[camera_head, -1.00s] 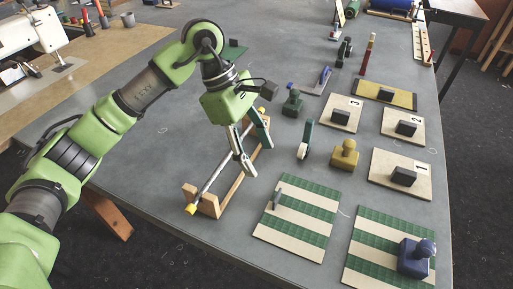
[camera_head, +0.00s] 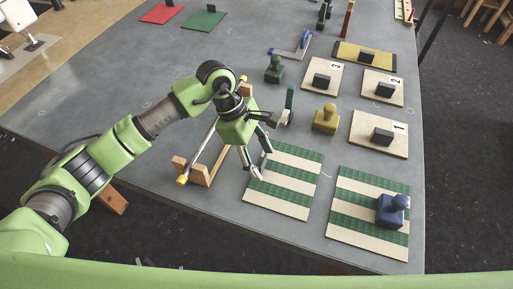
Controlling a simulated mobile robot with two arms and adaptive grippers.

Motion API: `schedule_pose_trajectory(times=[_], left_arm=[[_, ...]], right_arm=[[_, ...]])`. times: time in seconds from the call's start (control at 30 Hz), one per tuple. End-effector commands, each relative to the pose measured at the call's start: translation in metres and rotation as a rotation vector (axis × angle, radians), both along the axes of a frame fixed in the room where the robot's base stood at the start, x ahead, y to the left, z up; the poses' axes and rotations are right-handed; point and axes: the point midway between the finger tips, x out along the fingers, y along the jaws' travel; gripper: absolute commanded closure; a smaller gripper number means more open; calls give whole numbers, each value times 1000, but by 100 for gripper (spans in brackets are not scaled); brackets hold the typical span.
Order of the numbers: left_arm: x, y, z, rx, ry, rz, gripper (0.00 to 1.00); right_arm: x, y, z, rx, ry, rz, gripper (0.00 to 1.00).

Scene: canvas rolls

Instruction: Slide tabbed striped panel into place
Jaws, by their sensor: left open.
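A green-and-cream striped panel (camera_head: 285,186) lies flat on the grey table. My left gripper (camera_head: 262,162) is open over this panel's upper left part, its fingers spread and pointing down. The panel's small grey tab is hidden behind or between the fingers; I cannot tell whether they touch it. A second striped panel (camera_head: 352,229) lies to the right, apart from the first by a strip of bare table. A blue knobbed block (camera_head: 391,210) stands on it. My right gripper is not in view.
A wooden rack with a rod (camera_head: 205,172) stands just left of the gripper. Behind the panels are a yellow knobbed block (camera_head: 325,118), a dark green block (camera_head: 274,69) and numbered boards (camera_head: 395,148) with dark handles.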

Motion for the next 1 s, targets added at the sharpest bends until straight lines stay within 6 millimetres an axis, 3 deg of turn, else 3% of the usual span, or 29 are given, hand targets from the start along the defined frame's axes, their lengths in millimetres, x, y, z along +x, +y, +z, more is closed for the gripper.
schedule_pose_trajectory(times=[0.27, 0.43, 1.0], left_arm=[[0, 0, -2, 0, 0, 0, 46], [0, 0, -1, 0, 0, 0, 90], [-13, -15, -2, 1, 0, -2, 90]], right_arm=[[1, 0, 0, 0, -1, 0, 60], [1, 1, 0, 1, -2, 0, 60], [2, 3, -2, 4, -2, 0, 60]])
